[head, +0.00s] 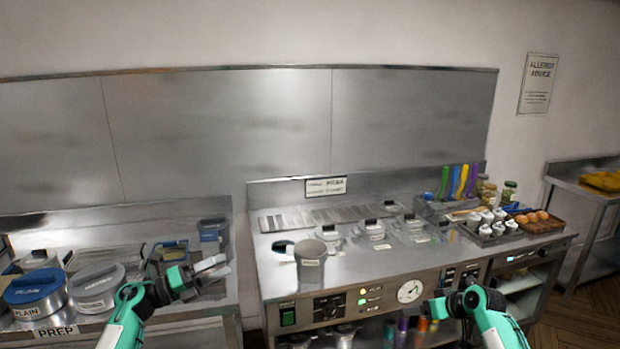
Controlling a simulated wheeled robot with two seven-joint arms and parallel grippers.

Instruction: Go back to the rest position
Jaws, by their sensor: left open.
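My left gripper (213,273) is in front of the prep counter, over its right end. Its jaws are open, point to the right and hold nothing that I can see. My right gripper (436,306) is low in front of the frying range (345,285), right of the round dial (409,291). It is small and dark, and its jaws cannot be made out. Both arms come up from the bottom edge with bent elbows.
A blue-lidded tub (36,288) and a grey-lidded tub (96,283) stand left of my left arm. A gap separates the two counters.

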